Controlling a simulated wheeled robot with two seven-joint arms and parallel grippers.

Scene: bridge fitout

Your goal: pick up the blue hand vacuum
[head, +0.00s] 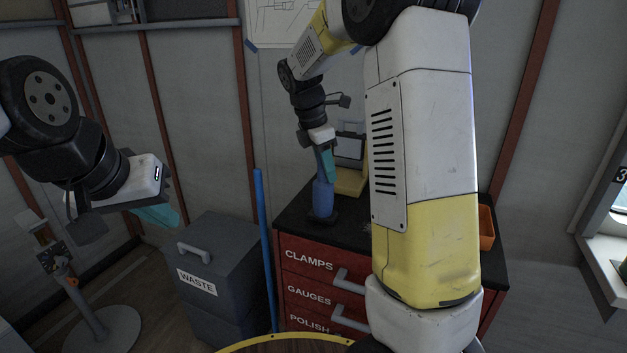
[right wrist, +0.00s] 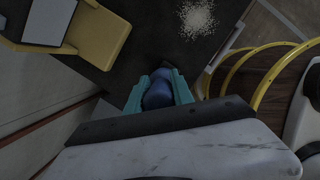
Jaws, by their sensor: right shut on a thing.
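The blue hand vacuum (head: 322,198) stands upright on the black top of the red drawer cabinet (head: 300,275), near its left end. My right gripper (head: 326,170) comes down on it from above, its teal fingers shut on its upper part. In the right wrist view the blue hand vacuum (right wrist: 158,92) sits between the two teal fingertips (right wrist: 158,86), with the dark cabinet top (right wrist: 150,40) around it. My left gripper (head: 158,216) hangs empty at the left, away from the cabinet; its finger gap is not clear.
A yellow item with a grey panel (head: 350,182) stands behind the vacuum. An orange bin (head: 486,228) is at the cabinet's right end. A grey waste bin (head: 225,265) and a blue pole (head: 264,240) stand left of the cabinet. Pale grains (right wrist: 197,18) lie on the top.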

